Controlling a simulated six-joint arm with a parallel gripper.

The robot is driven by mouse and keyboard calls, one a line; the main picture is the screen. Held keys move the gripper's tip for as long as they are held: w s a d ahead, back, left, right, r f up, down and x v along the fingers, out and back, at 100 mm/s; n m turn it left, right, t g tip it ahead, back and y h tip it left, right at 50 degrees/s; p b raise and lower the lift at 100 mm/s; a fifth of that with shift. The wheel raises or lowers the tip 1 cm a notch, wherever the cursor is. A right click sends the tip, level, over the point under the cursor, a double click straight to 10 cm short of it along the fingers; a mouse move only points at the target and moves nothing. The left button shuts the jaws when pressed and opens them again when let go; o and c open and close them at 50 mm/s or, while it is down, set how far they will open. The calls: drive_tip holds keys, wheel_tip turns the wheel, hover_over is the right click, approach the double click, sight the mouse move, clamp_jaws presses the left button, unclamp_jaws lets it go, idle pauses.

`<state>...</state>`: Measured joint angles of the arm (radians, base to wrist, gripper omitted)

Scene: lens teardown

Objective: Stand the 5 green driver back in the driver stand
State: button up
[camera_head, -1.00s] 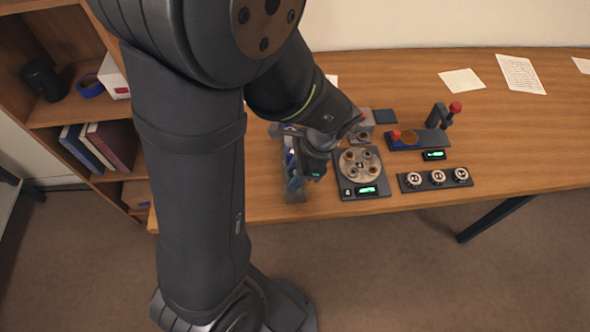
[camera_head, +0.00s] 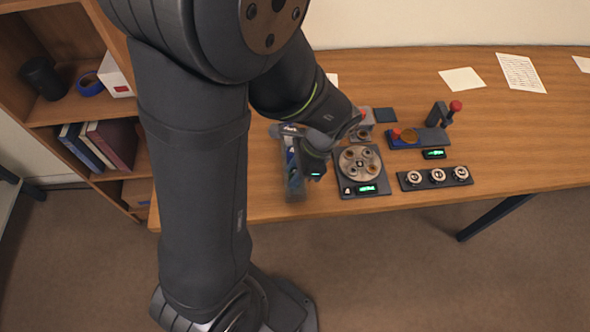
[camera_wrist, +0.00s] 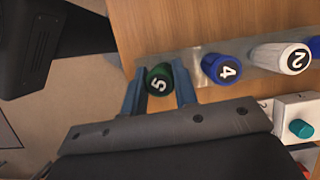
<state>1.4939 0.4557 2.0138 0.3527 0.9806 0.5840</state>
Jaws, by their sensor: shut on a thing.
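The green driver (camera_wrist: 159,79), its cap marked 5, is between the two blue fingers of my gripper (camera_wrist: 160,92) in the wrist view. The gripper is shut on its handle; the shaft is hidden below. The clear driver stand (camera_wrist: 200,60) runs beside and under it, at the table edge. The blue driver marked 4 (camera_wrist: 222,68) and the white driver marked 2 (camera_wrist: 282,59) stand in a row to its right. In the head view my gripper (camera_head: 308,170) is low over the stand (camera_head: 294,192); whether driver 5 is seated in its slot cannot be told.
Right of the stand is a round plate fixture (camera_head: 361,164) with a green display. A strip with three round dials (camera_head: 435,178) and a dark block with a red knob (camera_head: 420,139) lie further right. A shelf (camera_head: 75,110) stands at the left.

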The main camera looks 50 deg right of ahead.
drive_tip(key=shift+f, duration=0.15)
drive_tip(key=o, duration=1.5)
drive_tip(key=shift+c, duration=0.2)
drive_tip(key=shift+r, duration=3.5)
drive_tip(key=shift+f, duration=3.55)
drive_tip(key=shift+r, duration=0.15)
